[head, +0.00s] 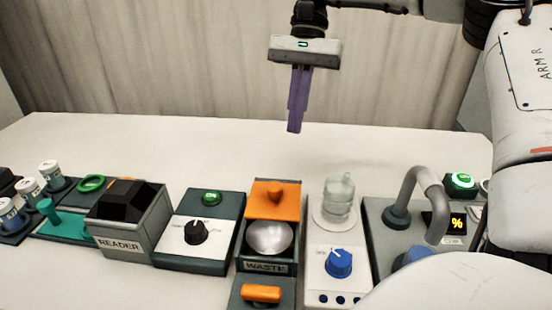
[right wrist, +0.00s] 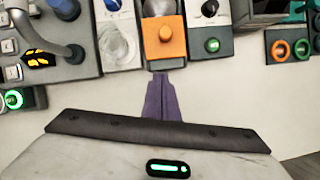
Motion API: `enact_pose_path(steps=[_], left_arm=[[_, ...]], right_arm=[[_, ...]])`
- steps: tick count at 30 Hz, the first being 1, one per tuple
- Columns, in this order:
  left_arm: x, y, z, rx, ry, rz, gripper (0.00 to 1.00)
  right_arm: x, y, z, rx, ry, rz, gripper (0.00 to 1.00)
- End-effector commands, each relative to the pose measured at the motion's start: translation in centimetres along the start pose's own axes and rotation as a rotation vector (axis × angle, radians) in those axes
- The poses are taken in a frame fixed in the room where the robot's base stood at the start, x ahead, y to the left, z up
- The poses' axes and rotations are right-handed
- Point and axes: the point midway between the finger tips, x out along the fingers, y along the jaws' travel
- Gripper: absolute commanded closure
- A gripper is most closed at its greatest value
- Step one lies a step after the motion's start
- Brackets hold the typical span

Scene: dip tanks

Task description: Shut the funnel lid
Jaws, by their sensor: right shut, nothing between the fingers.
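The funnel lid is an orange plate with a knob (head: 275,203), on the far part of the unit marked WASTE (head: 266,267). It appears to lie roughly flat behind the silver funnel bowl (head: 270,238), which is uncovered. In the right wrist view the orange lid (right wrist: 165,50) is just beyond my fingertips. My right gripper (head: 294,130) has purple fingers, shut and empty, pointing down above the table behind the lid. It also shows in the right wrist view (right wrist: 162,80), apart from the lid. My left gripper is not in view.
A clear jar (head: 339,195) on a white unit with a blue knob (head: 339,263) stands right of the lid. A dial box (head: 197,232) with a green button stands left. A grey curved spout (head: 425,185) rises further right. The table behind is clear.

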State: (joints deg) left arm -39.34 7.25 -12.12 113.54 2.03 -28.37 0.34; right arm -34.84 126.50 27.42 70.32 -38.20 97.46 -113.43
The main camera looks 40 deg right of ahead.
Motion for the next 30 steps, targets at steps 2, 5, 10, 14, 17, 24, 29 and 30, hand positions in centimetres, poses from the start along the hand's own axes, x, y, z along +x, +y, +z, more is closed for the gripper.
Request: enact_pose_path(steps=[2,5,10,14,17,24,29,30], left_arm=[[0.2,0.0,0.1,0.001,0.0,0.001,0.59],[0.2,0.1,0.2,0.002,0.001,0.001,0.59],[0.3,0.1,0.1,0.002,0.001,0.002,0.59],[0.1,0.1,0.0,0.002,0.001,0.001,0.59],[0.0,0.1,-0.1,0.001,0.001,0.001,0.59],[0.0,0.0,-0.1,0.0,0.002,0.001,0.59],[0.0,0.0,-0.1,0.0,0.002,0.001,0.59],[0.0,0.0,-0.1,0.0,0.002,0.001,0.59]], right_arm=[[1.8,0.1,0.0,-0.001,-0.003,0.002,1.0],[4.0,0.1,0.0,-0.001,-0.003,0.002,1.0],[7.6,0.1,0.0,0.0,-0.002,0.002,1.0],[8.3,0.0,1.8,-0.003,-0.001,-0.002,1.0],[8.7,0.0,2.8,-0.002,-0.001,-0.001,1.0],[9.2,-0.1,3.7,0.002,0.0,-0.002,1.0],[9.2,-0.1,3.7,0.002,0.0,-0.002,1.0],[9.2,-0.1,3.7,0.002,0.0,-0.002,1.0]])
